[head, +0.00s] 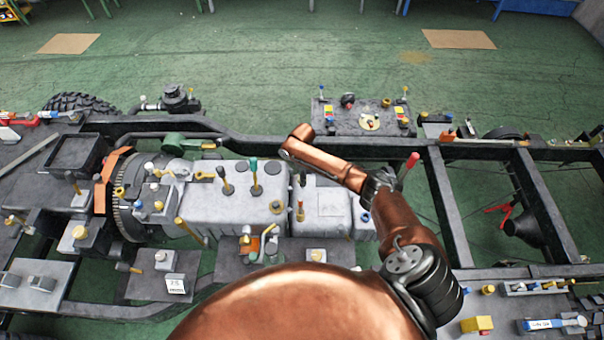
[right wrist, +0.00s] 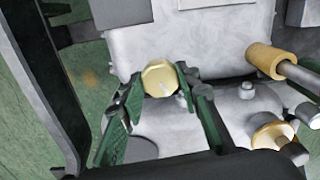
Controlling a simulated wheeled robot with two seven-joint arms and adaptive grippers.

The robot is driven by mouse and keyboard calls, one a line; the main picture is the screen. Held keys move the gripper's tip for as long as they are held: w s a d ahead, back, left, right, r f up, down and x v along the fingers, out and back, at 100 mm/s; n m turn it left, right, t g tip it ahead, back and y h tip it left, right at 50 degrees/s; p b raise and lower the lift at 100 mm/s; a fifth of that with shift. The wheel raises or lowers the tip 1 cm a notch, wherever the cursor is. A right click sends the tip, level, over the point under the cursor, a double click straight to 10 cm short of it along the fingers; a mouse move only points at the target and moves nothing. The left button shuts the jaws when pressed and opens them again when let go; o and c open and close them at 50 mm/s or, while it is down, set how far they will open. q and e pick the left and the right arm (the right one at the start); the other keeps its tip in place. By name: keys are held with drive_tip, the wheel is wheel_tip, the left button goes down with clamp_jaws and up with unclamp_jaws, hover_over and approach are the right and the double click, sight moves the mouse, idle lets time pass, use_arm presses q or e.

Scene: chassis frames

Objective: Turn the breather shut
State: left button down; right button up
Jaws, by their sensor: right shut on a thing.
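The breather, a round brass-coloured cap (right wrist: 159,75), sits on the grey casting (right wrist: 195,45) in the right wrist view. My right gripper (right wrist: 160,80) has its green-padded fingers on either side of this cap and is shut on it. A pale mark shows on the cap's face. In the head view my copper right arm reaches over the grey gearbox housing (head: 232,209); its fingers and the cap cannot be made out there. My left gripper is not in view.
In the right wrist view a tan-ended rod (right wrist: 264,58) and a tan knob (right wrist: 272,136) stand to the right. A dark frame rail (right wrist: 42,85) runs at the left. In the head view, levers with coloured knobs stand on the housing, and a fixture plate (head: 345,122) lies behind it.

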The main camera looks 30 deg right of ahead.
drive_tip(key=shift+d+r+m+p, duration=0.1)
drive_tip(key=shift+m+p, duration=1.25)
drive_tip(key=shift+m, duration=0.85)
drive_tip(key=shift+w, duration=0.1)
drive_tip(key=o, duration=1.2)
drive_tip(key=shift+c, duration=0.2)
wheel_tip(320, 180, up, 12)
